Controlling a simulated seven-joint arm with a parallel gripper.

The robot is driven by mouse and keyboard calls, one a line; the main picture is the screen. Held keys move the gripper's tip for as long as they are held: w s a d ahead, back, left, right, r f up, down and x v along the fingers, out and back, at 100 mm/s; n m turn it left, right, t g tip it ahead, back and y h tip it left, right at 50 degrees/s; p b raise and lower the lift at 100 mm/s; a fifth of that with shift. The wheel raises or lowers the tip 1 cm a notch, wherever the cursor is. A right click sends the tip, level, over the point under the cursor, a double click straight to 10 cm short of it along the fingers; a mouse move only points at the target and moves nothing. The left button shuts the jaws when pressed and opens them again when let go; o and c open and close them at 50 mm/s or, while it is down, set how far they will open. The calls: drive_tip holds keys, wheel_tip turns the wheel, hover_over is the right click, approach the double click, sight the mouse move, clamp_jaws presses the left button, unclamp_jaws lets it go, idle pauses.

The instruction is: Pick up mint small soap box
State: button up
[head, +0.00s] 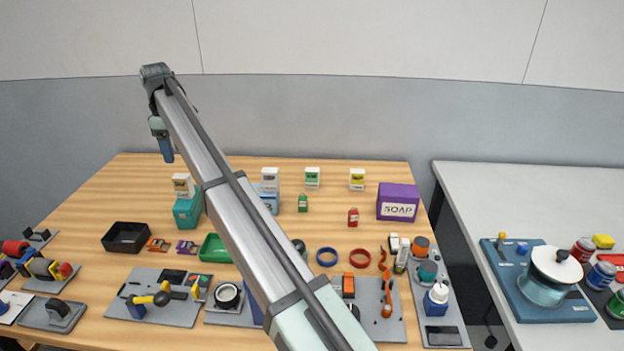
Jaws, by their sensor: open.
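No box can be clearly read as mint soap. A teal box (186,213) with a pale label stands at the back left of the table, and a small white-and-green box (312,177) stands at the back middle. A large purple box (397,203) marked SOAP stands at the back right. My gripper (168,159) points down in the air, above and left of the teal box in the picture. It is open, small in view and apart from the boxes; nothing shows in it.
My arm crosses the middle and hides part of the wooden table (90,215). Small white boxes (183,186), a light blue box (270,202), a yellow-label box (357,179) and green and red bottles (353,217) stand nearby. A black tray (126,237) lies in front.

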drive_tip(key=w+d+f+m, duration=0.2)
drive_tip(key=w+d, duration=1)
drive_tip(key=d, duration=0.5)
drive_tip(key=m, duration=0.2)
hover_over(312, 177)
wheel_tip(312, 177, down, 5)
drive_tip(key=f+n, duration=0.1)
drive_tip(key=f, duration=0.1)
drive_tip(key=f+n, duration=0.1)
drive_tip(key=f, duration=0.2)
drive_tip(key=w+f+n, duration=0.1)
drive_tip(key=f, duration=0.2)
drive_tip(key=shift+f+n, duration=0.25)
drive_tip(key=shift+n, duration=0.05)
drive_tip(key=shift+w+f, duration=0.15)
drive_tip(key=shift+f, duration=1.35)
drive_tip(key=shift+w+f, duration=0.15)
drive_tip(key=shift+f, duration=1.3)
drive_tip(key=shift+c, duration=0.2)
drive_tip(key=c, duration=1.1)
